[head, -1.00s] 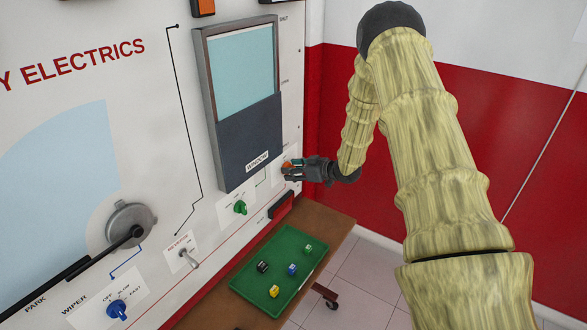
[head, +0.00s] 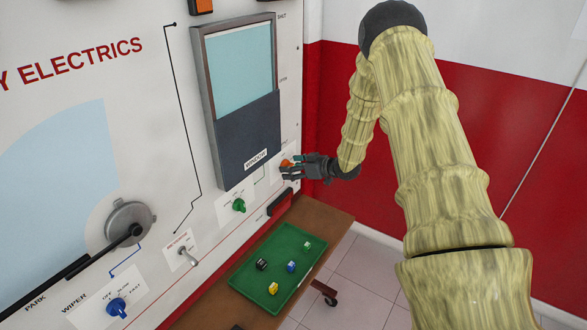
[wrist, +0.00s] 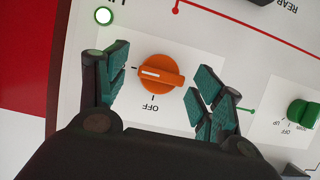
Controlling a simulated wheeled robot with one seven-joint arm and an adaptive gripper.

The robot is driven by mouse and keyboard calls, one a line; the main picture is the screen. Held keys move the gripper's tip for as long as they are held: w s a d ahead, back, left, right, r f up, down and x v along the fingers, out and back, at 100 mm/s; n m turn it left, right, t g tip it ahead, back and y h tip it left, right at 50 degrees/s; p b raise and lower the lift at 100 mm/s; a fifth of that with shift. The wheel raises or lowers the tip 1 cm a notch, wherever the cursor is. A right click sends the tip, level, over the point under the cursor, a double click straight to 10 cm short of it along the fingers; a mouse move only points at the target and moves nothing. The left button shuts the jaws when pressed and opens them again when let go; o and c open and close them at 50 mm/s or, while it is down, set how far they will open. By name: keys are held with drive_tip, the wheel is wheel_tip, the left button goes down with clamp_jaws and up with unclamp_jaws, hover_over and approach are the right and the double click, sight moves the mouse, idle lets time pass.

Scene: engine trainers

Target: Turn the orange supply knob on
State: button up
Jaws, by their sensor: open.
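The orange supply knob (wrist: 160,73) sits on a white label plate on the panel, between my gripper's (wrist: 162,78) two teal-padded fingers. The fingers stand apart with a gap on each side of the knob. The knob's white pointer line points left, to a tick mark, a quarter turn from the upside-down OFF mark (wrist: 152,108). A round lamp (wrist: 103,15) beside the knob glows white-green. In the head view, the orange knob (head: 286,163) shows just left of my gripper (head: 292,167), partly covered by it.
A green knob (head: 238,205) is on the panel left of the gripper, below the window frame (head: 208,110). A dark switch box (head: 280,203) is below the gripper. A green tray (head: 245,278) with several small cubes lies on a brown table. Free room lies right of the gripper.

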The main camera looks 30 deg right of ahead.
drive_tip(key=shift+r, duration=0.1)
drive_tip(key=v, duration=1.2)
idle(0.4)
